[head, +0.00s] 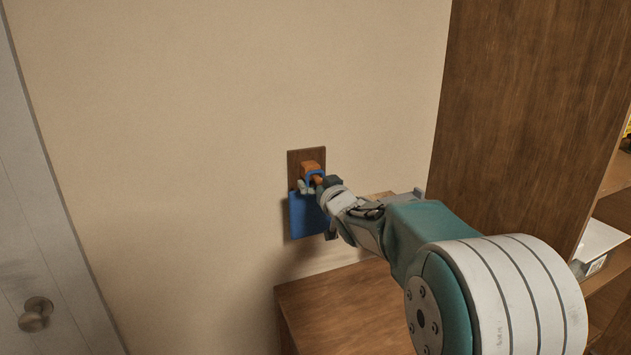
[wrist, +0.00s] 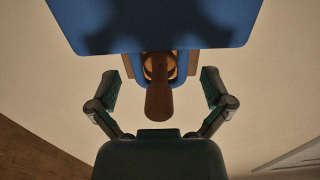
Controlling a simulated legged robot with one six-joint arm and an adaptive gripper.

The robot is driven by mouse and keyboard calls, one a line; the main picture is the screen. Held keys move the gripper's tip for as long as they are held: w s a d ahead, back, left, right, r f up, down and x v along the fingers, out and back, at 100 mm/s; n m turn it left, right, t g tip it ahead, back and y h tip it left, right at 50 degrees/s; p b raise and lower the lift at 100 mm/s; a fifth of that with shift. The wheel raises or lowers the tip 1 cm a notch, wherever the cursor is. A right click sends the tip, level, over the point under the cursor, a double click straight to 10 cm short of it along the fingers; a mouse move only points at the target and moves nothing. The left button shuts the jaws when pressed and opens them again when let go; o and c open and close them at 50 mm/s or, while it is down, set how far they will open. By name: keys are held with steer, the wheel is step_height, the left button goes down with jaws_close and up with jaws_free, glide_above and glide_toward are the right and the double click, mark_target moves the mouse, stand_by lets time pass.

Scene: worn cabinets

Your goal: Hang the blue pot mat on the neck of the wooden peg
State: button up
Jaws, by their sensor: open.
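The blue pot mat (head: 303,216) hangs flat near the wall below the wooden peg (head: 310,168). Its blue loop shows around the peg in the head view. In the wrist view the mat (wrist: 155,22) fills the top, and the peg (wrist: 159,98) points toward the camera with blue loop sides beside it. My gripper (head: 315,187) is at the peg, partly covering the mat's right side. In the wrist view my gripper (wrist: 159,80) is open, one finger on each side of the peg, with gaps between. The loop's exact seat on the neck is hard to tell.
The peg's dark wooden back plate (head: 293,159) is on the beige wall. A low wooden cabinet (head: 345,305) stands below, and a tall wooden cabinet (head: 530,110) is at the right. A grey door with a knob (head: 35,314) is at the left. The wall left of the peg is clear.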

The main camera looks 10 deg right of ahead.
steer(key=s+d, duration=0.1)
steer(key=s, duration=0.6)
steer(key=shift+s+d, duration=0.25)
steer(key=shift+s, duration=0.1)
stand_by(0.9)
steer(key=s+f+g+h, duration=0.1)
steer(key=s+f+g, duration=0.2)
steer(key=s, duration=0.8)
steer(key=s+a+f+m+g+h, duration=0.1)
steer(key=s+f+g, duration=0.2)
steer(key=s, duration=0.9)
steer(key=s+f+m+g+h, duration=0.1)
steer(key=s+f+g, duration=0.3)
steer(key=s, duration=0.7)
steer(key=shift+s+a+g, duration=0.15)
steer(key=shift+s+g, duration=0.2)
steer(key=shift+g, duration=0.65)
steer(key=shift+f, duration=0.1)
stand_by(1.5)
